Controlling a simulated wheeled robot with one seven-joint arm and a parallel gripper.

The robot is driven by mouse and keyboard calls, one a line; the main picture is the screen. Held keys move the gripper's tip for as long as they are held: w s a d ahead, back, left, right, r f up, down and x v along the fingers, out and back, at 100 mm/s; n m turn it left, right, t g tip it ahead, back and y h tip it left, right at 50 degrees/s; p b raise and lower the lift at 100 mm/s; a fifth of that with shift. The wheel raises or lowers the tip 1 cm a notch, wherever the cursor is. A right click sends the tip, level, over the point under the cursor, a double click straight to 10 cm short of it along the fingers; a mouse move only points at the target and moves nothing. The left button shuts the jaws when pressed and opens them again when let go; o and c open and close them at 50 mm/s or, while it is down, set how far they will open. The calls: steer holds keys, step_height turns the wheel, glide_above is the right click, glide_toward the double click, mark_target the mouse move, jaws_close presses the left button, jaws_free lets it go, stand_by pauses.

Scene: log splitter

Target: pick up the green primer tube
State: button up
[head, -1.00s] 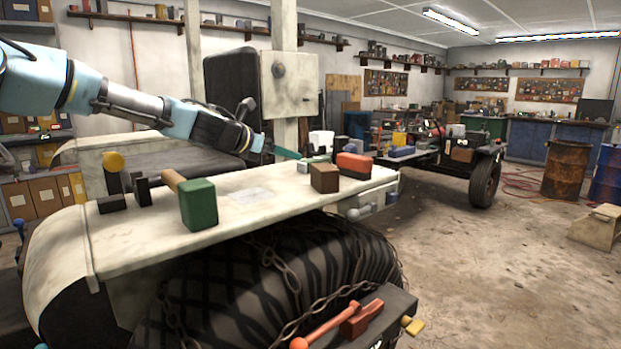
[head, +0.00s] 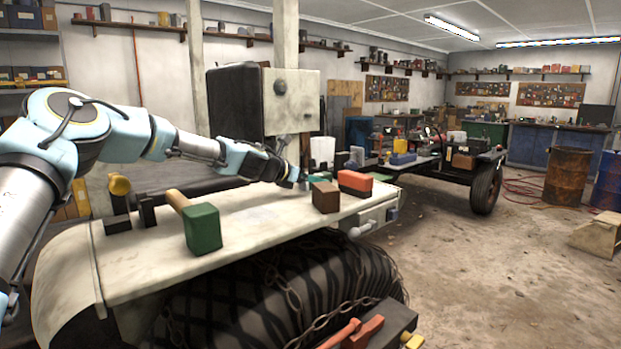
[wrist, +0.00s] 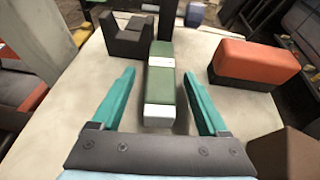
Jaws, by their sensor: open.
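The green primer tube (wrist: 161,84) lies on the pale worktop in the wrist view, a long green block with a white near end and a pale band farther along. My gripper (wrist: 160,75) is open, with one teal finger on each side of the tube and gaps between. Nothing is held. In the head view my gripper (head: 297,182) is low over the far part of the worktop, left of the brown block, and the tube is mostly hidden there.
An orange and black block (wrist: 254,63) lies right of the tube. A dark notched block (wrist: 128,36) stands beyond its left side. A brown block (head: 325,197) is close on the right. A green-headed mallet (head: 202,228) lies nearer on the worktop (head: 135,262).

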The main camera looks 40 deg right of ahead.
steer(key=shift+d, duration=0.15)
jaws_close()
stand_by(0.5)
